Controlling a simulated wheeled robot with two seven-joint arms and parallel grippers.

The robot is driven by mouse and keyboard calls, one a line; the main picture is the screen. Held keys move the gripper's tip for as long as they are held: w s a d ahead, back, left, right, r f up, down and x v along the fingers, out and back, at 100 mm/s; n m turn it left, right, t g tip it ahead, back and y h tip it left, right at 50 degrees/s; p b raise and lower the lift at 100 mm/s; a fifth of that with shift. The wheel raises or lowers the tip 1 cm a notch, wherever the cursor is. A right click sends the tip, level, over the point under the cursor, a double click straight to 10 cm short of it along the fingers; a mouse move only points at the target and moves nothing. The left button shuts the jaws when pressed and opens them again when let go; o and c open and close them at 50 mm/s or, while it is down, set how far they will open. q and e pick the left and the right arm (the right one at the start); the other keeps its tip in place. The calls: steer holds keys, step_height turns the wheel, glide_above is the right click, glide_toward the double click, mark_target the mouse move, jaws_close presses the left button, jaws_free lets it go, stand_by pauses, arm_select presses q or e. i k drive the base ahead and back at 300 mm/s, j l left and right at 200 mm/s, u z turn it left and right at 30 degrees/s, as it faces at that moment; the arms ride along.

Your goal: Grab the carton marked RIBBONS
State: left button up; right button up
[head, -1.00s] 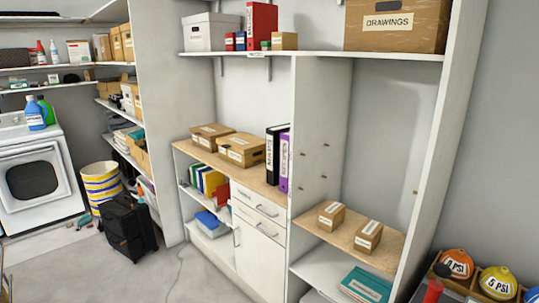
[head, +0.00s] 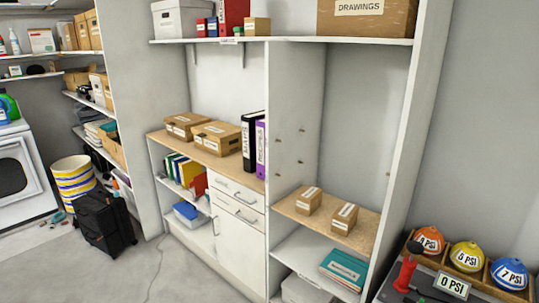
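No label that I can read says RIBBONS. Two small brown cartons stand on the wooden shelf of the right bay, a left one (head: 308,201) and a right one (head: 344,218), each with a white label too small to read. Two larger brown cartons sit on the wooden counter, a left one (head: 185,125) and a right one (head: 214,136), with labels also too small to read. A big carton (head: 368,22) on the top shelf is marked DRAWINGS. Neither of my grippers is in view.
Black and purple binders (head: 254,143) stand beside the counter cartons. An upright white panel (head: 294,120) divides counter and right bay. Teal books (head: 343,268) lie below the small cartons. PSI-marked balls (head: 467,256) sit at right, a black suitcase (head: 104,222) at left.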

mark_target(345, 218)
steer(key=i, duration=0.85)
